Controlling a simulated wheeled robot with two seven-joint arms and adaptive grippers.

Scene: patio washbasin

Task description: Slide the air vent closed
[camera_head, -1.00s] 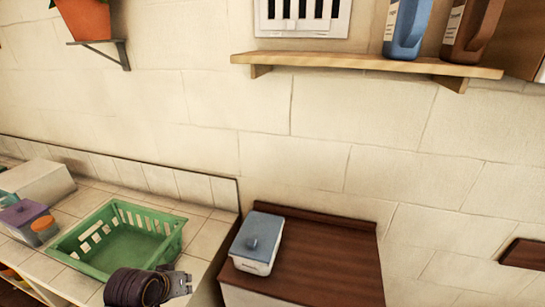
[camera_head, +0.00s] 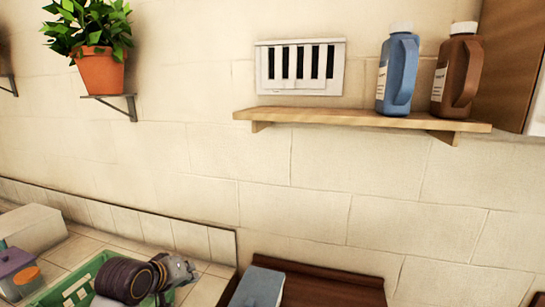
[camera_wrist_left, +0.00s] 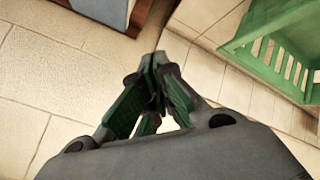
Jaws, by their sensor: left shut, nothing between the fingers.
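The air vent (camera_head: 300,67) is a white wall plate with dark vertical slots, high on the tiled wall above a wooden shelf. Its slots show dark, so it looks open. My left gripper (camera_head: 188,270) is low in the head view, above the green basket and well below and left of the vent. In the left wrist view the left gripper (camera_wrist_left: 155,70) has its fingertips together with nothing between them. The vent is not in the left wrist view. My right gripper is not in view.
The wooden shelf (camera_head: 360,119) below the vent holds a blue bottle (camera_head: 396,75) and a brown bottle (camera_head: 455,72) to the right. The green basket (camera_head: 75,290) and a lidded box (camera_head: 259,287) are below. The wall between is clear.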

